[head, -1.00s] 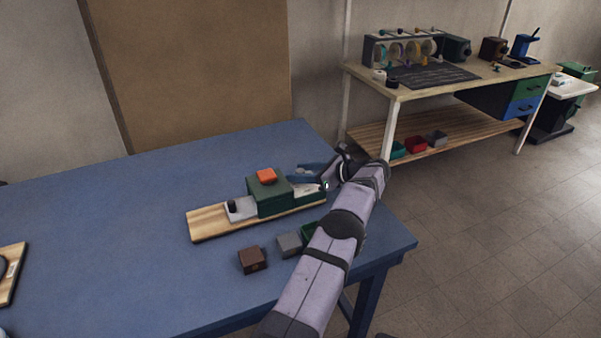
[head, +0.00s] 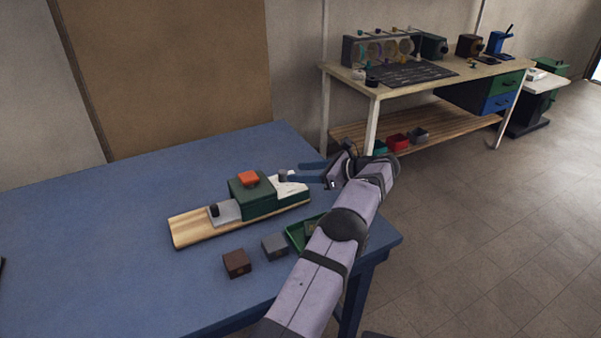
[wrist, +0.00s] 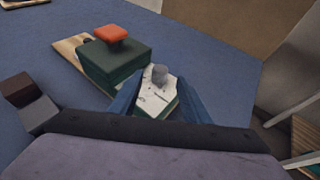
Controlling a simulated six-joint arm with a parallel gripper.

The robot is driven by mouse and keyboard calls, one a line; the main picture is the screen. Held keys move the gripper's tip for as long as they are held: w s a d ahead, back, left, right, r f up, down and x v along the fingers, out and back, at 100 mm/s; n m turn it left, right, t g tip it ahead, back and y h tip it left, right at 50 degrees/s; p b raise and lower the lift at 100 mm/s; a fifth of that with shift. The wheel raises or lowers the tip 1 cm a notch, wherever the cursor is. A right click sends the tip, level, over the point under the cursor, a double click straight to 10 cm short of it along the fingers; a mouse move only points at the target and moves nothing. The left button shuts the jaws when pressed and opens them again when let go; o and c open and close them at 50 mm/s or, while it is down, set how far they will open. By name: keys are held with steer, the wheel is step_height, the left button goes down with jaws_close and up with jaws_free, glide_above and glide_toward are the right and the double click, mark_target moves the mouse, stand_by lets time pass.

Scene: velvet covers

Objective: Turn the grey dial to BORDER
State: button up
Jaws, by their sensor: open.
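The grey dial (head: 283,176) is a small upright knob on a white plate (head: 292,189) at the right end of a wooden board. It also shows in the wrist view (wrist: 159,74), between the blue fingers. My gripper (head: 308,173) is open at the right end of the board, its fingers pointing left and apart from the dial. In the wrist view the fingers (wrist: 156,97) lie on either side of the white plate. The marks on the plate are too small to read, so I cannot tell where the dial points.
A green block with an orange top (head: 248,178) stands beside the dial on the board (head: 190,230). A brown cube (head: 237,263), a grey cube (head: 274,246) and a green tray (head: 293,234) lie in front.

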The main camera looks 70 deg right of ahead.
mark_target(283, 171)
steer(key=shift+a+f+b, duration=0.1)
steer(key=shift+b, duration=0.2)
steer(key=shift+a+f+t+b, duration=0.15)
steer(key=shift+a+t+b, duration=0.2)
steer(key=shift+b, duration=0.45)
steer(key=a+m+h+b, duration=0.1)
steer(key=s+a+f+m+t+h+b, duration=0.1)
steer(key=h+b, duration=0.1)
steer(key=s+m+h+b, duration=0.1)
steer(key=h+b, duration=0.1)
steer(key=shift+a+f+t, duration=0.15)
steer(key=shift+a+t, duration=0.2)
steer(key=shift+a, duration=0.05)
steer(key=shift+s+a+f+m+g+h+b, duration=0.45)
steer(key=shift+s+a+m+h+b, duration=0.3)
steer(key=shift+h, duration=0.35)
steer(key=shift+w, duration=0.15)
steer(key=x, duration=1.2)
steer(key=shift+r+p, duration=0.15)
steer(key=shift+p, duration=0.15)
